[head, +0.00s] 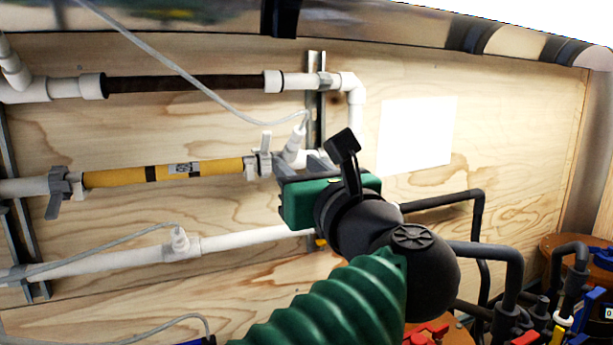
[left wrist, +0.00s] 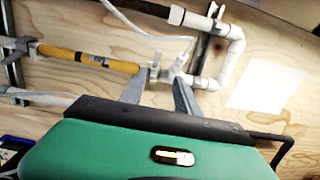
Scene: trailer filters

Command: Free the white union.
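A yellow filter tube (head: 165,173) runs across the wooden wall. At its right end is a white union (head: 250,168) with a white-handled valve (head: 265,155) beside it; the union also shows in the left wrist view (left wrist: 147,76). More white fittings sit on the dark filter tube above, so which one the task means is unclear. My green left gripper (head: 299,162) is just right of the valve, facing the wall. In the left wrist view its grey fingers (left wrist: 161,76) are apart, with white fittings beyond the tips. Contact cannot be told. My right gripper is not in view.
The dark filter tube (head: 185,84) and a lower white pipe (head: 245,239) run above and below. A thin grey hose (head: 180,70) crosses in front. A vertical metal rail (head: 316,90) stands behind the fittings. Black pipes (head: 485,250) and colored valves crowd the lower right.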

